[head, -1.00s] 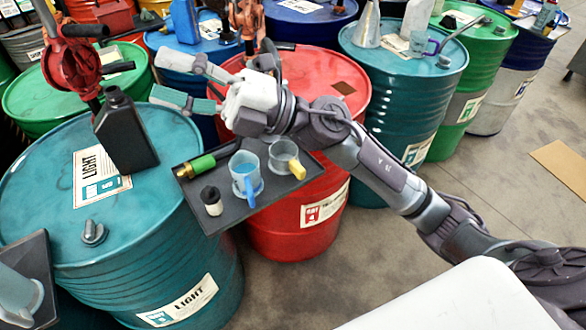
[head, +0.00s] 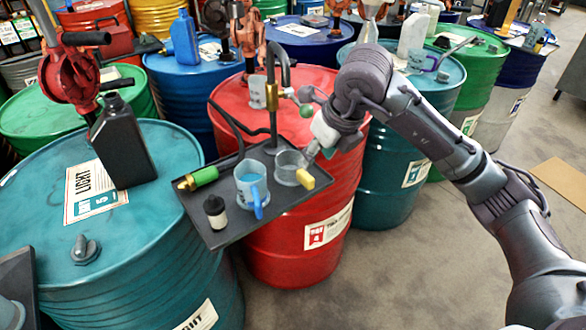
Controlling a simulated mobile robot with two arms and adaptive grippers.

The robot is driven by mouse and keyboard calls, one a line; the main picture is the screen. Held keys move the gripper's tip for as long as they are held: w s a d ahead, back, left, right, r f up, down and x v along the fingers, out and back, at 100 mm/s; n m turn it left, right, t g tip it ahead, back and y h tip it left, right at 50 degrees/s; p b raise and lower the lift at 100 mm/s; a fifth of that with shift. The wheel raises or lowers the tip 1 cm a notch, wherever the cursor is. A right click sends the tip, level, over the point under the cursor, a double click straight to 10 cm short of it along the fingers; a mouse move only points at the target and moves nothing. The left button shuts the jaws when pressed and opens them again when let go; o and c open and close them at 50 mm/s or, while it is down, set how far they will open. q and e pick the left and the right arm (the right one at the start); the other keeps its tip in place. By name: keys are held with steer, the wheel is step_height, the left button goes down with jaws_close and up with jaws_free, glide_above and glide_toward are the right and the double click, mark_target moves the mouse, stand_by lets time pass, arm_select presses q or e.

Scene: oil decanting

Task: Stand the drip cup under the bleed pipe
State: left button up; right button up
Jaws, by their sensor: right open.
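A clear round cup with a yellow handle (head: 291,168) stands upright on the dark tray (head: 232,232) at the front of the red drum. A mug with a blue handle (head: 250,183), holding blue liquid, stands left of it. A brass and dark pipe (head: 272,112) rises behind the tray, with its top bent over. A small grey cup (head: 257,91) shows beside the pipe. I cannot tell which cup is the drip cup. My right gripper (head: 309,128) is open, behind and right of the yellow-handled cup; contact is unclear. My left gripper is out of view.
The tray also holds a green-handled brass tool (head: 200,178) and a small dark-capped bottle (head: 215,211). A black jug (head: 123,145) stands on the teal drum (head: 40,200) at left. More drums crowd behind. Bare floor (head: 420,270) lies at front right.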

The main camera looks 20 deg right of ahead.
mark_target(307, 175)
steer(key=p+x, duration=0.1)
steer(key=x, duration=0.8)
steer(key=shift+a+f, duration=0.1)
steer(key=shift+f, duration=0.2)
steer(key=shift+c, duration=0.2)
steer(key=shift+r, duration=0.1)
jaws_close()
